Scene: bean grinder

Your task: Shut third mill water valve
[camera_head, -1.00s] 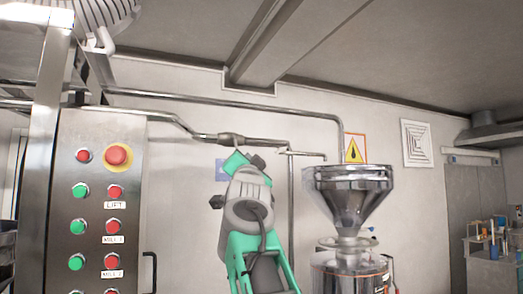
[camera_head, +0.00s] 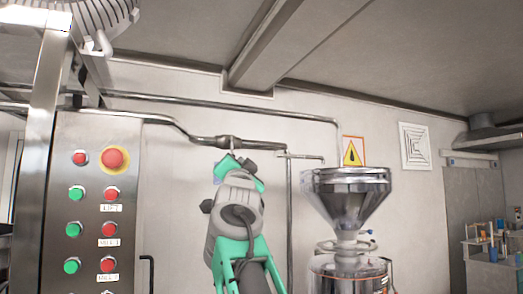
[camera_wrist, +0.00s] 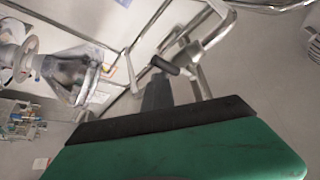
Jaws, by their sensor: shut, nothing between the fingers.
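A metal pipe fitting (camera_head: 229,142), which looks like the water valve, sits in the wall pipe just above my gripper in the head view. The wrist view shows it closer as a silvery body (camera_wrist: 204,42) with a short dark handle (camera_wrist: 165,65). My gripper (camera_head: 235,160), green with dark parts, is raised just below the fitting. In the wrist view my gripper (camera_wrist: 157,92) is shut and empty, with its tip close to the dark handle. I cannot tell whether they touch. The lower part of the fitting is partly hidden by the gripper.
A steel control panel (camera_head: 133,210) with red and green buttons stands at left. A mill with a metal hopper (camera_head: 347,190) stands at right. Pipes (camera_head: 220,104) run along the wall, with a vertical one (camera_head: 289,215) beside my arm. Open wall lies between.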

